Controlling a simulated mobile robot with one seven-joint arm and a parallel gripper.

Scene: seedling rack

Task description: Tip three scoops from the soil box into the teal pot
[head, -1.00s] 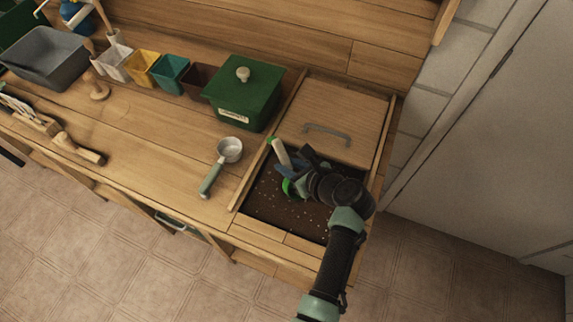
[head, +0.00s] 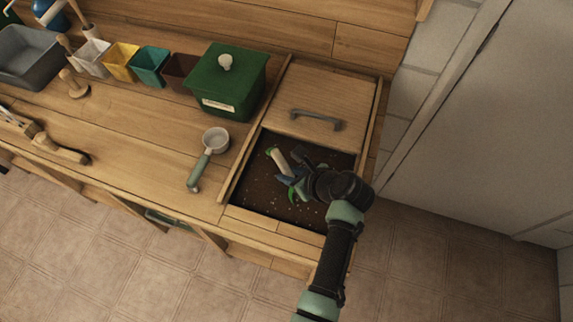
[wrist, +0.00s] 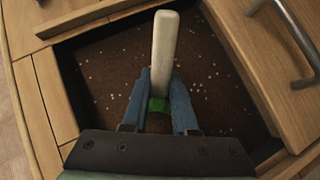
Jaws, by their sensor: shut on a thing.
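The soil box (head: 252,187) is a recess in the bench's right end, with dark, white-flecked soil inside; it also fills much of the wrist view (wrist: 68,80). My gripper (wrist: 158,102) is shut on a hand tool with a cream handle (wrist: 165,48) and a green collar; its handle also shows in the head view (head: 279,164). The gripper is over the front part of the soil opening. A green bit of the tool shows below the fingers, but its working end is mostly hidden. The teal pot (head: 150,65) stands upright in the row at the back left.
A wooden lid (head: 325,95) with a grey handle covers the box's back part. A metal scoop (head: 209,155) lies left of the box. A green lidded bin (head: 228,85), brown pot (head: 181,72) and yellow pot (head: 120,62) stand behind. A brush (head: 55,148) lies left.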

